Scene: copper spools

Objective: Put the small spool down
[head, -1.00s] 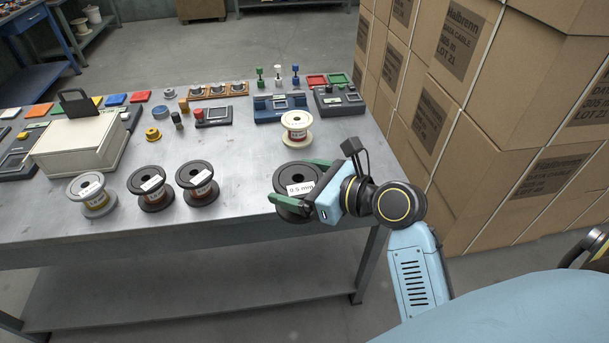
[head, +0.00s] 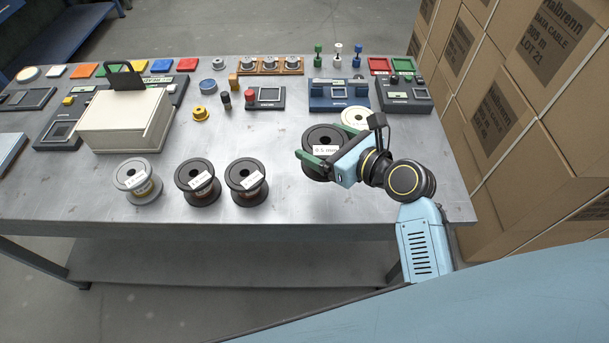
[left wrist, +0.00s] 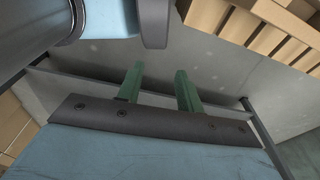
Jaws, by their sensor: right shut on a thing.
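A dark spool (head: 316,133) with a white label is in my right gripper (head: 322,145), at the right part of the table in the head view. The green fingers are shut on it, one on each side. The spool is upright, its top flange facing up. I cannot tell whether its base touches the table. A cream spool (head: 357,117) stands just behind it to the right, partly hidden by the gripper. My left gripper shows only in the left wrist view (left wrist: 158,78), with its fingers apart and nothing between them.
A grey spool (head: 137,180) and two dark spools (head: 197,182) (head: 246,181) stand in a row near the front edge of the table (head: 290,210). A beige box (head: 125,120) stands at the left. Devices line the back. Cardboard boxes (head: 530,110) stand at the right.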

